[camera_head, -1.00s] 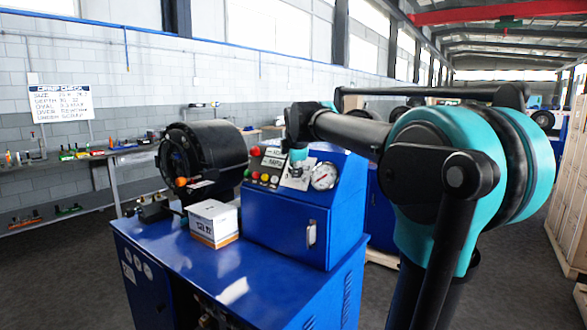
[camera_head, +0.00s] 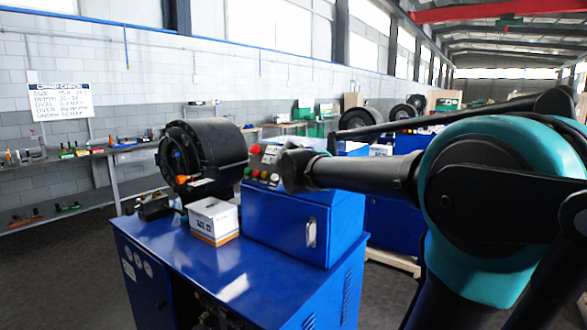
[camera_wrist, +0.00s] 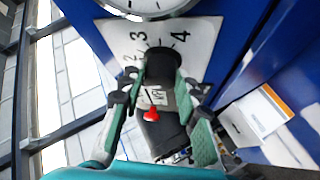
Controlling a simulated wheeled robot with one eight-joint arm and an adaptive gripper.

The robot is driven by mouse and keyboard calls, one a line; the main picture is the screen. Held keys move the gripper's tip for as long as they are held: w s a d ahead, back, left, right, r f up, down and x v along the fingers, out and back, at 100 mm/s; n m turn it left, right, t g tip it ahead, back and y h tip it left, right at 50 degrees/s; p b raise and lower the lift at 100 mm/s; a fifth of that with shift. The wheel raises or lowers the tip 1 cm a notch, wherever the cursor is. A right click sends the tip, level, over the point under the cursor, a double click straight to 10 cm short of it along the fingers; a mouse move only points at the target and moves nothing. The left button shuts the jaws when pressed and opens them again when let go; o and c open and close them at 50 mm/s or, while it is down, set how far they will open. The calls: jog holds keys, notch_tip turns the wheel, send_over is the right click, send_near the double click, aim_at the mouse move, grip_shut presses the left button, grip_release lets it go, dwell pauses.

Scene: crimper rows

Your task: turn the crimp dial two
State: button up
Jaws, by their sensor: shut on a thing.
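In the wrist view the black crimp dial (camera_wrist: 160,66) stands on a white scale plate (camera_wrist: 203,38); the figures 3 and 4 show clearly, a 2 partly. A red mark (camera_wrist: 151,114) shows on the black body between the fingers. My gripper (camera_wrist: 160,88) is shut on the dial, one green-padded finger on each side. The dial's pointer and exact setting cannot be made out. In the head view my wrist covers the dial and much of the sloped control panel (camera_head: 257,161).
A round gauge (camera_wrist: 150,5) is just beyond the scale plate. A white box (camera_head: 213,221) stands on the blue bench (camera_head: 180,250), beside the blue control cabinet (camera_head: 285,223). The black crimper head (camera_head: 205,152) is at the left. A written board (camera_head: 60,102) hangs on the wall.

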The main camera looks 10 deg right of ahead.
jog(key=shift+f+m+t+h, duration=0.1)
jog(key=shift+m+t+h, duration=0.35)
jog(key=shift+m, duration=0.75)
jog(key=shift+s+m, duration=0.1)
jog(key=shift+m, duration=0.2)
jog(key=o, duration=1.2)
jog(key=shift+c, duration=0.2)
jog(key=v, duration=1.2)
jog(key=shift+a, duration=0.2)
